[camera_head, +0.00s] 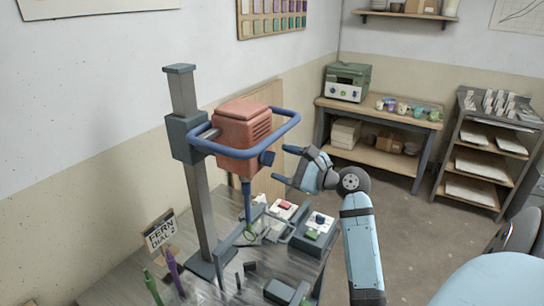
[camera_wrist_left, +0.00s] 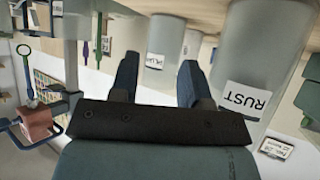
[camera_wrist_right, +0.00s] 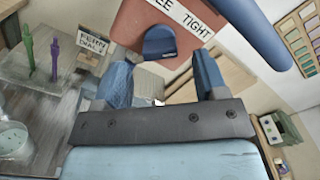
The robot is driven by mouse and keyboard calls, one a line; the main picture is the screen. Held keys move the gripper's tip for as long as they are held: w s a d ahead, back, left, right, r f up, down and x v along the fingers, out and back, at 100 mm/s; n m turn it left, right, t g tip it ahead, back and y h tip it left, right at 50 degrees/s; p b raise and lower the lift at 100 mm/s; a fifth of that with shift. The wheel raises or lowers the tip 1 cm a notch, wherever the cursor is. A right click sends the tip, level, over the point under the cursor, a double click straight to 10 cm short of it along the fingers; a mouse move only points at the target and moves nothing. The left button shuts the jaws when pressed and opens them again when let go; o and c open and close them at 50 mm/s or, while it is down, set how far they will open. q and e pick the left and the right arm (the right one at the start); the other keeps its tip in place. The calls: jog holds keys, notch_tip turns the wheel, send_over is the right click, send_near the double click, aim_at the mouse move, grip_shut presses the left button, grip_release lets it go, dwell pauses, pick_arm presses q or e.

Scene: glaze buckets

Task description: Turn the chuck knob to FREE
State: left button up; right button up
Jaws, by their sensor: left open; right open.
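The chuck knob (camera_head: 267,158) is a small blue knob on the side of the red mixer head (camera_head: 242,128). In the right wrist view the knob (camera_wrist_right: 160,42) sits under a white label (camera_wrist_right: 184,14), partly cut off, reading "EE" and "TIGHT". I cannot tell which word the knob points to. My right gripper (camera_head: 282,165) is open and empty just right of the knob, facing it. In the right wrist view the knob lies ahead of the gap between its fingers (camera_wrist_right: 163,75), apart from them. My left gripper (camera_wrist_left: 158,78) is open and empty, outside the head view.
A blue bar (camera_head: 285,130) loops around the mixer head. The grey column (camera_head: 202,205) stands behind it, on a bench with button boxes (camera_head: 313,233) and green and purple tools. A bucket labelled "RUST" (camera_wrist_left: 250,50) is close to my left gripper. A sign reads "FERN" (camera_head: 160,232).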

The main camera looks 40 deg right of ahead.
aim_at(273, 160)
jog(key=shift+x, duration=1.95)
jog(key=c, duration=0.9)
